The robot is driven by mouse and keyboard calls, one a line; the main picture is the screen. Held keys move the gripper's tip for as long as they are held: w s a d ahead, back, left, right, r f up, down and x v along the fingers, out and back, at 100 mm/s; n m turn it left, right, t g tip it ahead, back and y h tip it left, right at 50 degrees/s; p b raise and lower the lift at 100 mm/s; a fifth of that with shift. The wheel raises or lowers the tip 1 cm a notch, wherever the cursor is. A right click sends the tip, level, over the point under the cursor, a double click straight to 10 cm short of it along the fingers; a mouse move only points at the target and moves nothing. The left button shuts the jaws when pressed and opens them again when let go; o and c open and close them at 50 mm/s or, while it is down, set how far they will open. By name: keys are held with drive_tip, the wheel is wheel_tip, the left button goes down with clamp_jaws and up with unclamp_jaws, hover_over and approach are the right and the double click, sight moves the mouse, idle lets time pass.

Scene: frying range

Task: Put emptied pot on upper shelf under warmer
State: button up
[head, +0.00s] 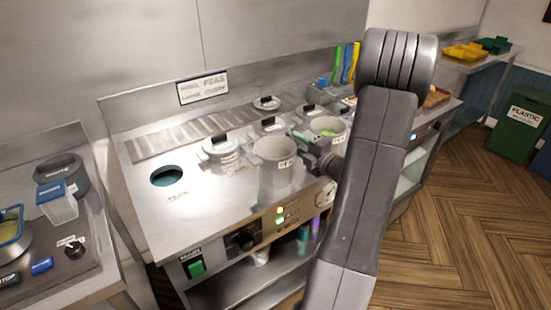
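A grey cylindrical pot (274,176) with a white label near its rim is upright at the front of the steel warmer top (220,205). Its full height shows, and its inside looks grey with no food visible. My gripper (311,158) is at the pot's right side, by the rim, and appears shut on it; the fingertips are small and partly hidden. An empty round well (167,176) is open at the left of the warmer top. Below the front panel, the upper shelf (235,286) is partly visible; my arm hides its right part.
A cup (261,257) and bottles (303,238) stand under the warmer. The left part of the shelf looks clear.

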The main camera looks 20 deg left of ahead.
drive_tip(key=shift+x, duration=1.2)
clamp_jaws()
